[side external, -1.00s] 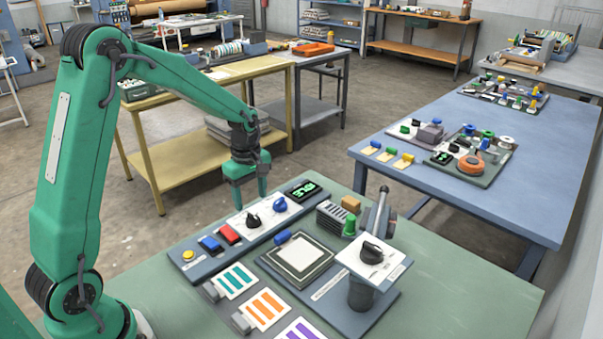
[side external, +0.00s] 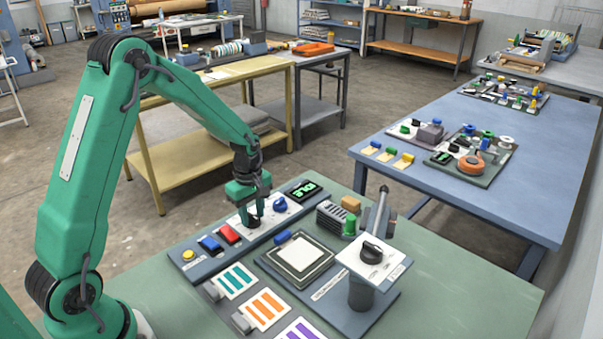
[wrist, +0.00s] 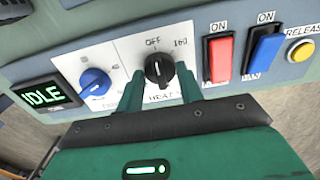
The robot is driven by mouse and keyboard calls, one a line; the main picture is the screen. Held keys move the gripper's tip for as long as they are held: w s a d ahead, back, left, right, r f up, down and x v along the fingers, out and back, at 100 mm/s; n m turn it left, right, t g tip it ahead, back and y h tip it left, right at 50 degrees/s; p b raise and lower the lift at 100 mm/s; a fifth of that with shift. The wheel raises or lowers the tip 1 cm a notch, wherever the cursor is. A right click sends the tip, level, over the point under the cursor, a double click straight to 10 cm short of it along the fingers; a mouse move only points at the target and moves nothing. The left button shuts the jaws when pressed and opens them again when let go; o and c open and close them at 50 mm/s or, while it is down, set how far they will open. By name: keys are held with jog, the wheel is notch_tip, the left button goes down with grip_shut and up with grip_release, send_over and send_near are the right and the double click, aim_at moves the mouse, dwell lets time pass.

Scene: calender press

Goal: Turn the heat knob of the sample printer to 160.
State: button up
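The heat knob (wrist: 158,69) is a black round knob on a white plate in the wrist view. OFF and 160 are printed above it, and its pointer is toward OFF. My gripper (wrist: 159,80) is open, with one green fingertip on each side of the knob and a small gap showing at each. In the side external view my gripper (side external: 252,219) is down at the white plate and mostly hides the knob. Part of the HEAT label is hidden behind my gripper in the wrist view.
A blue knob (wrist: 95,82) and an IDLE display (wrist: 46,95) are left of the heat knob. A red switch (wrist: 219,58), blue switch (wrist: 263,50) and yellow RELEASE button (wrist: 300,50) are right of it. Another black knob (side external: 371,252) sits on a raised white plate.

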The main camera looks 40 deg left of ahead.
jog(key=c, duration=0.4)
jog(key=shift+m, duration=0.5)
jog(key=m, duration=0.4)
jog(key=shift+m, duration=2.4)
jog(key=o, duration=1)
